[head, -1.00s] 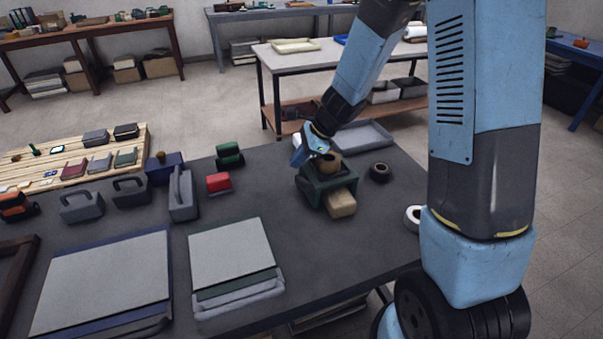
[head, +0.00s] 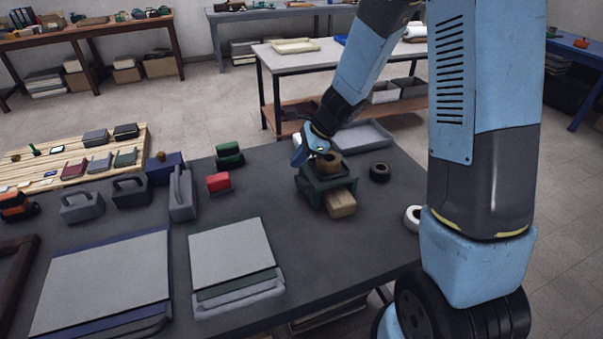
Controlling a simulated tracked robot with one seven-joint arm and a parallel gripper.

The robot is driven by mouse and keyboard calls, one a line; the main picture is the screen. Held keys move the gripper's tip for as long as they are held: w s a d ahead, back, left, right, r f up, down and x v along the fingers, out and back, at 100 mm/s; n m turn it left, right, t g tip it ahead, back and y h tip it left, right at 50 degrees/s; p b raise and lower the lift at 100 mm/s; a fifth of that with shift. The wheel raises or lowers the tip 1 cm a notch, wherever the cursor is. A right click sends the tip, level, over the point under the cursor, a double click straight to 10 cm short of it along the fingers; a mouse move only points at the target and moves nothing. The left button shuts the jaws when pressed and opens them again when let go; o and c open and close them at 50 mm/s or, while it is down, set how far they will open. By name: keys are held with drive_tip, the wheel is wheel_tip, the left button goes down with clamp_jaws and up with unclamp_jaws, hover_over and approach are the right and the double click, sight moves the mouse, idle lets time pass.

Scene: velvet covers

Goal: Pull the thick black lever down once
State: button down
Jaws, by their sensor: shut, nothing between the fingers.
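A dark green press-like device (head: 335,187) stands on the dark workbench (head: 305,240) near its far right part. A brown round piece (head: 328,164) sits on its top, and a tan block (head: 341,204) juts from its front. My gripper (head: 318,156) is shut and empty, at the upper left of the device, close to the brown piece. I cannot tell whether it touches. I cannot make out a thick black lever clearly; my gripper and wrist hide the device's far left side.
A black ring (head: 380,172) and a white roll (head: 413,218) lie to the right of the device. A grey tray (head: 365,135) is behind it. A red block (head: 218,183) and grey handled tools (head: 182,195) stand to the left.

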sight(301, 175)
drive_tip(key=shift+s+f, duration=0.1)
idle(0.7)
drive_tip(key=shift+s+f, duration=0.2)
drive_tip(key=shift+s, duration=0.05)
drive_tip(key=shift+s+d+f, duration=0.15)
drive_tip(key=shift+s+f, duration=0.3)
drive_tip(key=shift+f, duration=0.35)
idle(1.0)
drive_tip(key=shift+s+d+f, duration=0.3)
drive_tip(key=shift+s+f, duration=0.05)
drive_tip(key=shift+f, duration=0.35)
idle(1.4)
drive_tip(key=shift+w+r, duration=0.4)
drive_tip(key=shift+r, duration=0.6)
drive_tip(key=shift+a, duration=0.1)
drive_tip(key=shift+w+a+r, duration=0.15)
drive_tip(key=shift+w+r, duration=0.2)
drive_tip(key=shift+r, duration=0.5)
drive_tip(key=shift+w+a+r, duration=0.1)
drive_tip(key=shift+w+r, duration=0.2)
drive_tip(key=shift+r, duration=0.5)
drive_tip(key=shift+w+a+r, duration=0.15)
drive_tip(key=shift+w+r, duration=0.2)
drive_tip(key=shift+r, duration=0.5)
